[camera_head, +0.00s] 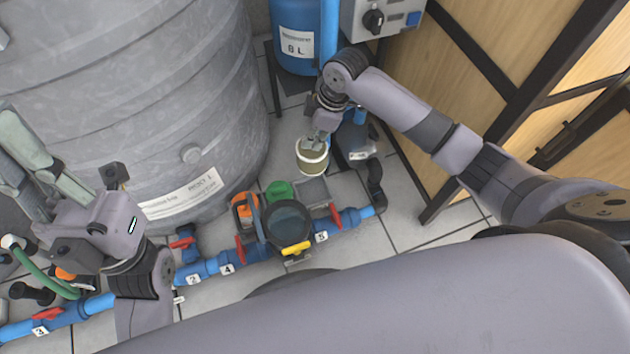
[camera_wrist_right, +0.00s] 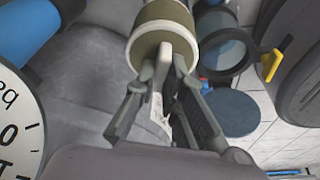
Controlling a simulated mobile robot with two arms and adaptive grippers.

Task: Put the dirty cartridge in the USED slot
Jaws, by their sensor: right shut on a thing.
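The cartridge (camera_head: 312,160), a brownish cylinder with cream end rims, hangs from my right gripper (camera_head: 318,138) above the floor, beyond the pipe. In the right wrist view the cartridge (camera_wrist_right: 165,14) shows at the top, and my right gripper (camera_wrist_right: 165,95) is shut on its pale end tab. My left gripper (camera_head: 30,165) is at the left by the big tank, with its fingers apart and nothing seen between them. A grey square tray (camera_head: 313,190) lies just below the cartridge in the head view. I cannot read any USED marking.
A blue pipe (camera_head: 205,270) with red-handled valves runs across the front. An open dark round housing (camera_head: 287,222) with a yellow handle sits on it, beside a green cap (camera_head: 279,190). The big grey tank (camera_head: 130,100) fills the left; a wooden cabinet (camera_head: 480,80) stands right.

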